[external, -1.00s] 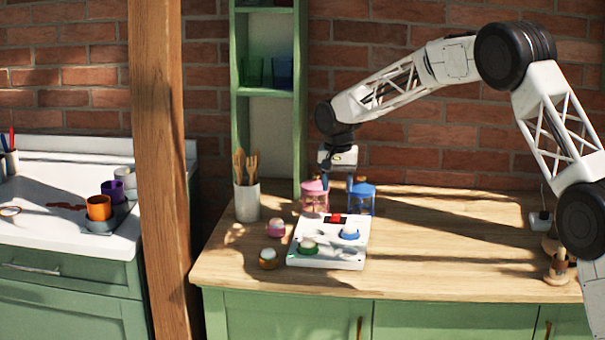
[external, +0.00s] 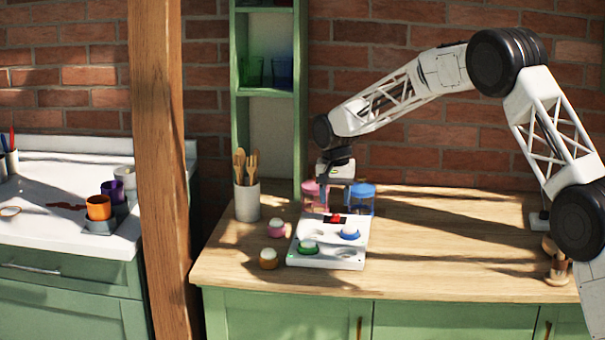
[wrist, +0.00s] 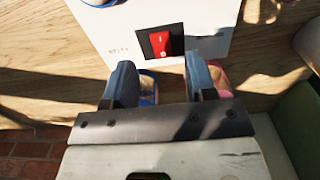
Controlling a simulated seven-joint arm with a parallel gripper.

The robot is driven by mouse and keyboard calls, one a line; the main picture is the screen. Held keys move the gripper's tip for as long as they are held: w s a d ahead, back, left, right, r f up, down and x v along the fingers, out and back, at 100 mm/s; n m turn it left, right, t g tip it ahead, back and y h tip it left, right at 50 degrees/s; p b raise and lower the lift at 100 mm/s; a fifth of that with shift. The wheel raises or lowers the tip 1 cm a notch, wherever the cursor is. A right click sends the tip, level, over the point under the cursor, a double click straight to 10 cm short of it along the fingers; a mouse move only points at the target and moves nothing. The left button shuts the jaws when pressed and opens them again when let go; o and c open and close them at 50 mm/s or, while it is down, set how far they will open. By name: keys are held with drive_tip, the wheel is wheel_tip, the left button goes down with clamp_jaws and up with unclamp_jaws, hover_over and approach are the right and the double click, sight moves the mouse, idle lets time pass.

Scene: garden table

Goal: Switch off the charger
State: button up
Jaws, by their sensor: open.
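The charger (external: 323,262) is a white box on the wooden worktop, with round wells in its top. A green-based round item (external: 308,247) and a blue-based one (external: 349,233) sit in two of them. Its red rocker switch (external: 336,219) lies in a black surround near the back edge. In the wrist view the red switch (wrist: 160,44) is just beyond my fingertips, between their lines. I cannot tell which way it is tipped. My gripper (external: 337,196) is open and empty, pointing down above the charger's back edge; its fingers also show in the wrist view (wrist: 161,64).
A utensil pot (external: 247,203) stands back left. The worktop's right is mostly clear.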

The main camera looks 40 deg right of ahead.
sight(334, 220)
drive_tip(key=shift+f, duration=2.5)
drive_tip(key=c, duration=0.9)
drive_tip(key=shift+d, duration=0.1)
drive_tip(key=shift+w+d+r+g+y, duration=0.1)
drive_tip(key=shift+w+g+y, duration=0.1)
drive_tip(key=shift+g+y, duration=0.7)
